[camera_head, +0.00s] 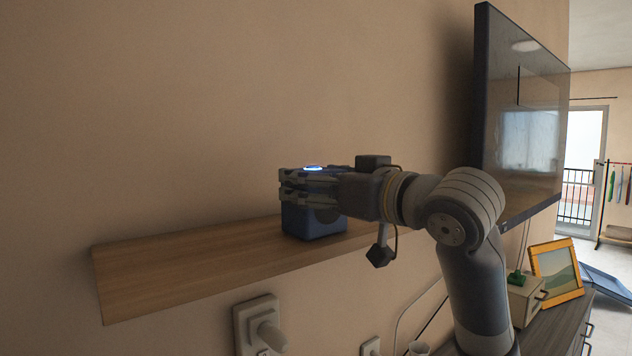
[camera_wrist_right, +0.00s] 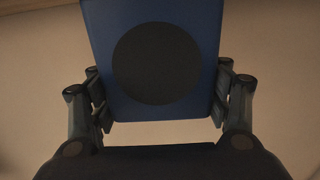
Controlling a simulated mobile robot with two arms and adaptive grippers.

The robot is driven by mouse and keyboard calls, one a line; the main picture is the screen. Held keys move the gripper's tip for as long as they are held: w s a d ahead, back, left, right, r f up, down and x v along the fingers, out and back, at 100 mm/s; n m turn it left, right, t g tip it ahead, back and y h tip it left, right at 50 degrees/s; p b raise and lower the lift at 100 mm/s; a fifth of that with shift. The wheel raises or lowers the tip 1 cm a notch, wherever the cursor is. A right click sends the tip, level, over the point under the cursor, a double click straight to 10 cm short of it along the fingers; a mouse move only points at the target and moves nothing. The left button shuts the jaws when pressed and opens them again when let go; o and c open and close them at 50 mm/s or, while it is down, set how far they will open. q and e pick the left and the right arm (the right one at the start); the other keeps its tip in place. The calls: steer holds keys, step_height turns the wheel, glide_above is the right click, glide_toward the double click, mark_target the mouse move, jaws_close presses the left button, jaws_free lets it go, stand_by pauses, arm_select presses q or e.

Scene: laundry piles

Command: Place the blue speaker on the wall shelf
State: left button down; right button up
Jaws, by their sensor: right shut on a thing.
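The blue speaker (camera_head: 312,223) is a small dark blue box with a glowing ring on top. It is upright at the wooden wall shelf (camera_head: 190,266), over its right part; its base appears to meet the shelf top. My right gripper (camera_head: 308,188) comes from the right and is shut on the speaker's upper part. In the right wrist view the speaker (camera_wrist_right: 205,60) shows a round dark disc on its face, with the fingers of my right gripper (camera_wrist_right: 160,100) on both sides. My left gripper is not in view.
The shelf's left part is bare. A wall-mounted television (camera_head: 525,110) is at the right. Below it, a dark cabinet (camera_head: 555,325) bears a picture frame (camera_head: 556,271) and a small box (camera_head: 524,298). A socket with a plug (camera_head: 262,325) is under the shelf.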

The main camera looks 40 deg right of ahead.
steer(key=shift+a+r, duration=0.1)
steer(key=shift+f, duration=0.2)
steer(key=o, duration=1.2)
steer(key=shift+o, duration=0.2)
steer(key=shift+r, duration=0.2)
steer(key=shift+s, duration=0.25)
steer(key=s+d+b, duration=0.1)
steer(key=s+b, duration=0.2)
steer(key=s, duration=0.8)
steer(key=shift+s, duration=0.25)
